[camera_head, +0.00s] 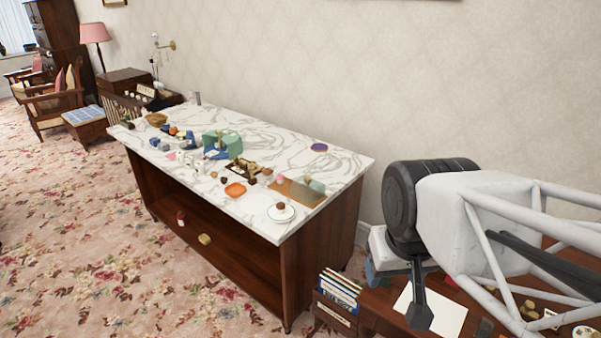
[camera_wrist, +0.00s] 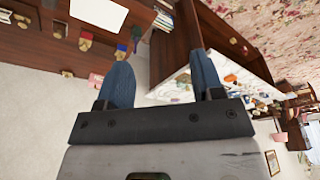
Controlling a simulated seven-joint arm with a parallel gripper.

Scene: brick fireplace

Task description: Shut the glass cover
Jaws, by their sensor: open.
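A flat, brownish see-through pane (camera_head: 298,193) lies near the right end of the marble-topped table in the camera_head view. It may be the glass cover, but it is too small to tell whether it is open or shut. A white plate with a small brown item (camera_head: 281,210) stands just in front of it. My gripper (camera_wrist: 160,68) shows in the wrist view with its two blue-grey fingers wide apart and nothing between them. It is away from the marble table, whose top shows partly behind the right finger.
The marble-topped table (camera_head: 270,138) carries several small objects, including a green item (camera_head: 222,144) and an orange dish (camera_head: 235,190). A wooden desk with a white sheet (camera_head: 430,310) stands at the lower right beneath my arm. Books (camera_head: 338,290) stand between them. Carpet at left is open.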

